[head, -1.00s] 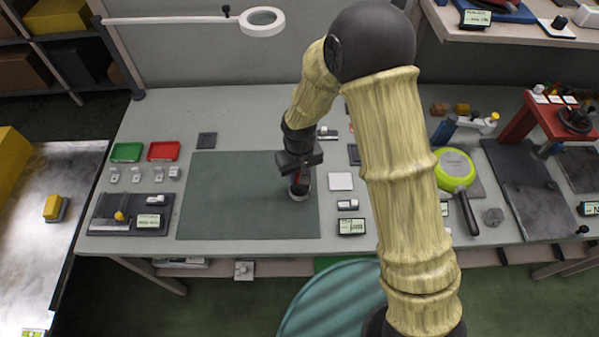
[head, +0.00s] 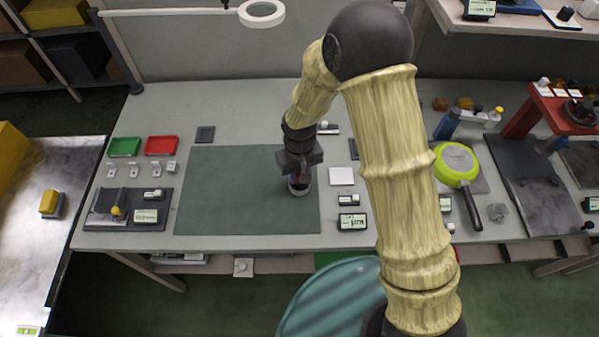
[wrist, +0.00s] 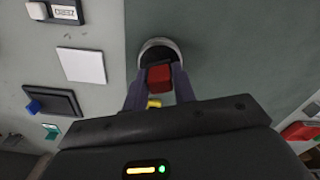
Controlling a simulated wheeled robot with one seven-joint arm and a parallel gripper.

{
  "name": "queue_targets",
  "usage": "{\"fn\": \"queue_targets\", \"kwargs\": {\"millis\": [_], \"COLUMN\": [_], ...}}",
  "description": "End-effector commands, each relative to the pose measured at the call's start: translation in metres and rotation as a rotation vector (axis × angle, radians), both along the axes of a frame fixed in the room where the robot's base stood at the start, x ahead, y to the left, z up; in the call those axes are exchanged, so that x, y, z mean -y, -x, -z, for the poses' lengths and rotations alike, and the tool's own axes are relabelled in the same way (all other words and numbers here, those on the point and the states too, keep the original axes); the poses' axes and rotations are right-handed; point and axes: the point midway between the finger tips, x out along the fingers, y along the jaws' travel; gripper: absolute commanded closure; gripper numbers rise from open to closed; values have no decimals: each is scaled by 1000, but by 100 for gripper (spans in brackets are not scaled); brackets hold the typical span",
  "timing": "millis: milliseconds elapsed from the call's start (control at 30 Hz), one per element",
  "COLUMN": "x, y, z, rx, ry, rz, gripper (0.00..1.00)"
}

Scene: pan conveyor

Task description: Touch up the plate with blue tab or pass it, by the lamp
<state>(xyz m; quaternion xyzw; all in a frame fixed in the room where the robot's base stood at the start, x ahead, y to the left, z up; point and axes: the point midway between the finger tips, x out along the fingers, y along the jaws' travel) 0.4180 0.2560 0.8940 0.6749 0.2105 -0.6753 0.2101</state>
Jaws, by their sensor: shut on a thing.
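My gripper (head: 299,174) is over the right part of the dark green mat (head: 245,215). In the wrist view, its fingers (wrist: 160,88) are shut on a red block (wrist: 159,77). This block is at a round dark piece with a silver rim (wrist: 152,42); whether they are joined I cannot tell. The round piece (head: 299,190) is at the mat in the head view. A dark plate with a blue tab (wrist: 62,102) lies left of the fingers in the wrist view. The ring lamp (head: 262,13) is at the top of the head view.
A white square (head: 341,176) and small displays (head: 352,221) lie right of the mat. Green (head: 124,147) and red (head: 161,146) trays stand at left. A lime pan (head: 456,163) lies right of my arm. The mat's left and middle are bare.

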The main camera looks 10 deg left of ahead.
Motion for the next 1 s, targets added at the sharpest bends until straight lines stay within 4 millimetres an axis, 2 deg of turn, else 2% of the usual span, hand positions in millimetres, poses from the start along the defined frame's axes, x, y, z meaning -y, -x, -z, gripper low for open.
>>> {"fn": "queue_targets", "kwargs": {"millis": [1000], "x": [0], "y": [0], "z": [10], "rx": [0], "ry": [0], "rz": [0], "gripper": [92]}}
